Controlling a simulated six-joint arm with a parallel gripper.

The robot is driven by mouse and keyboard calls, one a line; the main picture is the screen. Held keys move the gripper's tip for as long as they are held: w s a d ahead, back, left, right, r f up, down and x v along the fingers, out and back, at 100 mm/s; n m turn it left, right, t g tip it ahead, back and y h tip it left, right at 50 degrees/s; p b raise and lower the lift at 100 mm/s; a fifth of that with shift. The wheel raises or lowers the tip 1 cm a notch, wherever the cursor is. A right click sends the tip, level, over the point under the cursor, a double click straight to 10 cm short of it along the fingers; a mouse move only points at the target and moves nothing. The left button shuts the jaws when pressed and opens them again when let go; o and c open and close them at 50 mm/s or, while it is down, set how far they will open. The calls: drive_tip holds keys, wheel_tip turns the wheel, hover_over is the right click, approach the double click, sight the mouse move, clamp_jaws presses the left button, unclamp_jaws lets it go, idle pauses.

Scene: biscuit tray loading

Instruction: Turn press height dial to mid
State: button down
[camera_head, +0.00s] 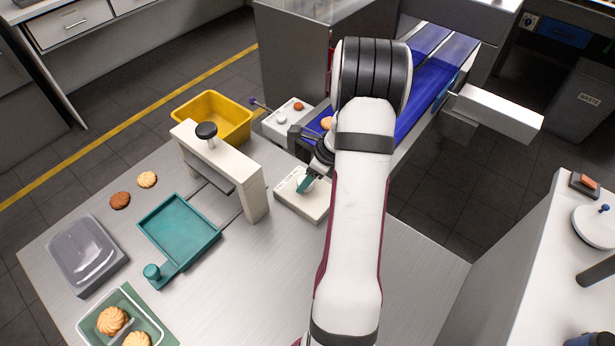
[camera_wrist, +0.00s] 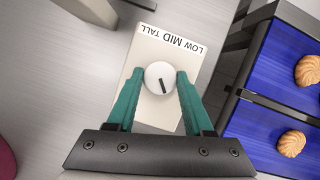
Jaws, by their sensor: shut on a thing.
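The press height dial (camera_wrist: 153,72) is a round white knob with a short black mark on a pale box (camera_wrist: 148,57) in the wrist view. LOW, MID and TALL are printed along one end of the box, upside down in this view. The black mark runs nearly along the box's length, slightly slanted; I cannot tell which end is the pointer. My gripper (camera_wrist: 158,86) has its teal fingers on both sides of the knob, shut on it.
The white press frame (camera_head: 256,198) with a black knob stands left of the box. A teal tray (camera_head: 199,254), a yellow bin (camera_head: 235,132) and a grey tub (camera_head: 112,265) are farther left. The blue conveyor (camera_head: 420,100) with biscuits runs behind my arm.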

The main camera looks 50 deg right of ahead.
drive_tip(key=shift+m+h, duration=0.3)
drive_tip(key=shift+m, duration=0.3)
drive_tip(key=shift+c, duration=1.4)
unclamp_jaws()
drive_tip(key=v, duration=1.5)
drive_tip(key=shift+s+r, duration=0.2)
drive_tip(key=shift+r, duration=0.15)
